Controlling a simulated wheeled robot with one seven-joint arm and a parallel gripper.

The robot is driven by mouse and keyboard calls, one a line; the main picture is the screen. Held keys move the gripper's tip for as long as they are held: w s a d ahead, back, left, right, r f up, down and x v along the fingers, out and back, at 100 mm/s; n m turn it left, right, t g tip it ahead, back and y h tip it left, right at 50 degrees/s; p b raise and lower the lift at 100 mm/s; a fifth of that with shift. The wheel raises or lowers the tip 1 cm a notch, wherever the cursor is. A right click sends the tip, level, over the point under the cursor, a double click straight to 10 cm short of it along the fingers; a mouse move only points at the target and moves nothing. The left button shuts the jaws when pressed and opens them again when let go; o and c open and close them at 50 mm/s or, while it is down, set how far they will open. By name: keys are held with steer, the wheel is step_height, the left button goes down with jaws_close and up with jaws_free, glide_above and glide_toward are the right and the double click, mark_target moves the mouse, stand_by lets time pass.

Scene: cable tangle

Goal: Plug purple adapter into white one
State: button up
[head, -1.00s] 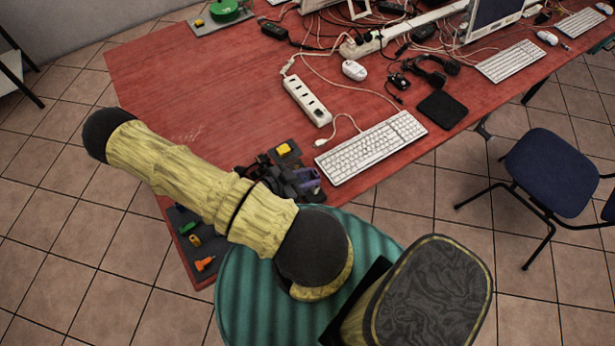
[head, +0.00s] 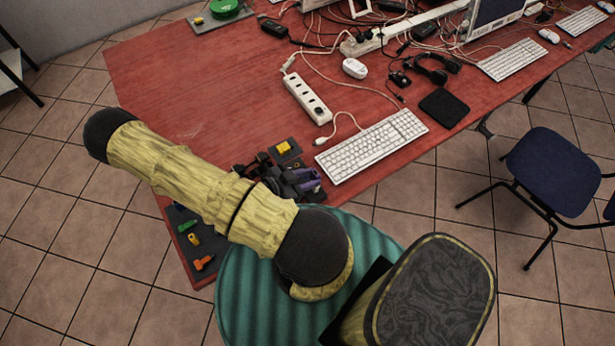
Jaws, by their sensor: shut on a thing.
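My gripper (head: 282,174) is a dark shape low over the table's near edge, partly hidden by my yellow arm. It is shut on a purple piece, which I take for the purple adapter (head: 303,176), at its right side. The fingertips are too small and dark to make out. I cannot pick out the white adapter for certain; it may be hidden behind my arm or gripper. A yellow piece (head: 284,147) sits on a dark pad just beyond the gripper.
A white keyboard (head: 372,146) lies close right of the gripper. A white power strip (head: 307,98) with its cable lies behind. Green, yellow and orange pieces (head: 204,263) lie on a dark mat at the table's near-left edge.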

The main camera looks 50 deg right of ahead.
steer(key=shift+f+b, duration=0.35)
steer(key=shift+f, duration=0.1)
steer(key=o, duration=1.2)
steer(key=shift+c, duration=0.2)
steer(key=shift+a, duration=0.1)
steer(key=b+v, duration=0.2)
steer(key=v, duration=1.5)
steer(key=shift+w+a+r, duration=0.1)
steer(key=shift+a, duration=0.05)
